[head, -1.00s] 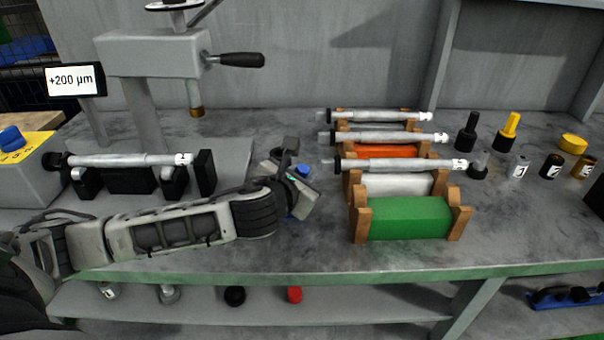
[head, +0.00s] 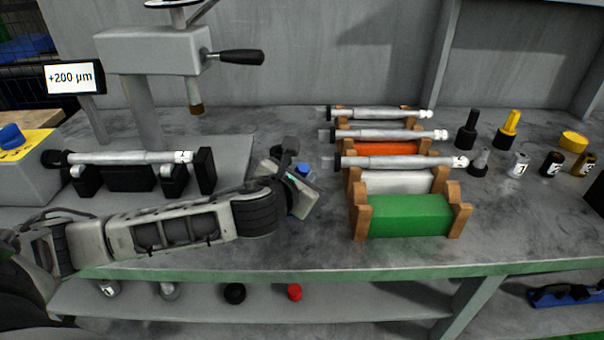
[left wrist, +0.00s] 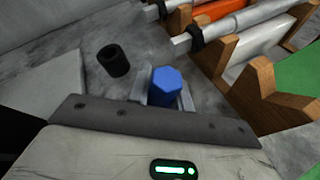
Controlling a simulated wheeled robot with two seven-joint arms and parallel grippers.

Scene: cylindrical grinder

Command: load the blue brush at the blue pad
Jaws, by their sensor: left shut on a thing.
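My left gripper (head: 303,178) is low over the bench, between the grey fixture plate and the racks. It is shut on a blue piece with a faceted top, which I take as the blue brush (left wrist: 166,84). In the left wrist view the piece sits between the fingers with its top showing; in the head view only a small blue top (head: 303,168) shows. Its lower end is hidden. I cannot make out a separate blue pad. My right gripper is not in view.
A black hollow cylinder (left wrist: 114,60) stands close by the gripper. Wooden racks to the right hold several grey shafts above white, orange and green blocks (head: 409,216). Another shaft (head: 130,157) rests on black supports at the left. Several small bottles and brushes stand at the far right.

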